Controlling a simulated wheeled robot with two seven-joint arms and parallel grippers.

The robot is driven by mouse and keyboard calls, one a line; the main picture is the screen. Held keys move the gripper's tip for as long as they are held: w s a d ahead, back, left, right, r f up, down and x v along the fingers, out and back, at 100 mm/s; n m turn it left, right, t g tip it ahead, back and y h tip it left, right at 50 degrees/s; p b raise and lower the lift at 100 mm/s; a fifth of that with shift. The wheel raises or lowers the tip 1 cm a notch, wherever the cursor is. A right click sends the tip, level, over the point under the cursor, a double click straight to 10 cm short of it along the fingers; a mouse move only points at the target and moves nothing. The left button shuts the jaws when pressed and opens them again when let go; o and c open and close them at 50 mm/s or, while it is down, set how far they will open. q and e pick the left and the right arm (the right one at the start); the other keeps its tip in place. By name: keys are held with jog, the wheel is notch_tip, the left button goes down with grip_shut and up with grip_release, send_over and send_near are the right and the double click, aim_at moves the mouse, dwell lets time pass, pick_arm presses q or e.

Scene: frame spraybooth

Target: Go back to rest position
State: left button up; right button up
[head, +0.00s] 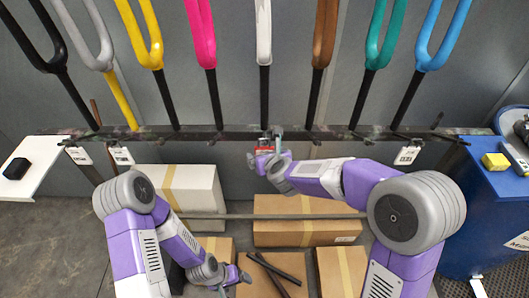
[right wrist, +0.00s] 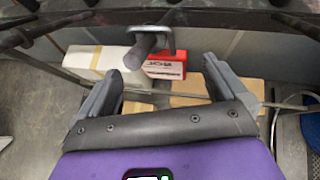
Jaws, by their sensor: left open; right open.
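My left gripper (head: 238,278) hangs low at the bottom middle of the head view, open and empty, just above the cardboard boxes. My right gripper (head: 272,152) is raised to the dark rack bar (head: 230,134), below the white fork (head: 264,40). In the right wrist view my right gripper (right wrist: 163,80) has its two grey fingers spread wide. A grey rod end (right wrist: 146,48) shows ahead, between and beyond the fingertips, and nothing is gripped. A red and white box-like item (right wrist: 165,68) shows behind it; it is also in the head view (head: 265,149).
Several coloured forks stand along the bar, among them a yellow (head: 142,38) and a pink one (head: 202,35). Cardboard boxes (head: 290,232) and a white box (head: 190,187) lie below.

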jog(key=s+d+f+n+g, duration=0.2)
jog(key=s+d+f+n, duration=0.25)
jog(key=f+n, duration=0.35)
jog(key=s+d+f+n+g, duration=0.3)
jog(key=s+f+n, duration=0.3)
jog(key=f, duration=0.4)
jog(key=s+f+n+g, duration=0.2)
jog(key=s+f+n, duration=0.4)
jog(key=s+n, duration=0.2)
jog(key=s+d+f+n+g+y, duration=0.1)
jog(key=s+f+n+g, duration=0.2)
jog(key=s+f+n, duration=0.4)
jog(key=s+n, duration=0.1)
jog(key=s, duration=0.2)
jog(key=shift+s+d, duration=0.25)
jog(key=shift+f, duration=0.1)
